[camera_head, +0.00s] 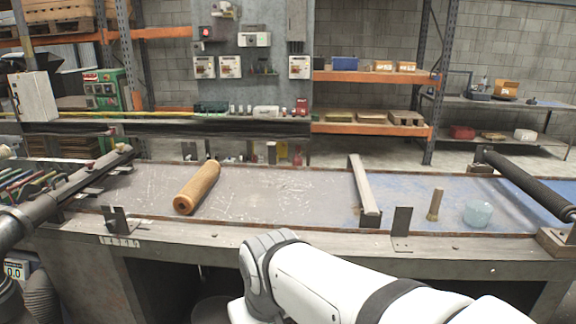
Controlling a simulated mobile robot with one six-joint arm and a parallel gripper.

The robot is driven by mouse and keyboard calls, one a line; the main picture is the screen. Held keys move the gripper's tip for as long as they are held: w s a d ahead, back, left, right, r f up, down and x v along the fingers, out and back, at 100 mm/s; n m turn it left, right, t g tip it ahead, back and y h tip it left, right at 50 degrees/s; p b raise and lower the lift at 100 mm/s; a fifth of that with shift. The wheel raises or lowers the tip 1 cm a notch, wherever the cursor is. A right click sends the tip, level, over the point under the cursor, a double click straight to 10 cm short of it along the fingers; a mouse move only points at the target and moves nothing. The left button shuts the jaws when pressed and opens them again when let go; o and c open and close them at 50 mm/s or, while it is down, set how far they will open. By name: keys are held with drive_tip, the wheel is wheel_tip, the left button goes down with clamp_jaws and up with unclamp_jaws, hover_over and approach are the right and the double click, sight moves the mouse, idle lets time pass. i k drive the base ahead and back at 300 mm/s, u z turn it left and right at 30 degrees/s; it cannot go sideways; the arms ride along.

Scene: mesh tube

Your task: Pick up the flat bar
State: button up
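The flat bar (364,190) is a long, narrow grey bar. It lies on the bench top (285,200) right of the middle, running from the far edge towards the near edge. Its near end is close to the front rim of the bench. Nothing is touching it from above. My white arm shows at the bottom of the view, in front of the bench. My gripper is out of the picture, so its state does not show.
A brown cylinder (197,187) lies left of the bar. A small wooden peg (435,204) and a pale blue translucent piece (478,213) stand to the right. Upright metal brackets (402,224) rise from the front edge. A dark roller (530,184) is at the right end.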

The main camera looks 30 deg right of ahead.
sight(369, 204)
drive_tip(key=z, duration=0.65)
drive_tip(key=i, duration=1)
drive_tip(key=z, duration=0.8)
drive_tip(key=k, duration=0.8)
drive_tip(key=z, duration=0.15)
drive_tip(key=i, duration=0.85)
drive_tip(key=u, duration=0.1)
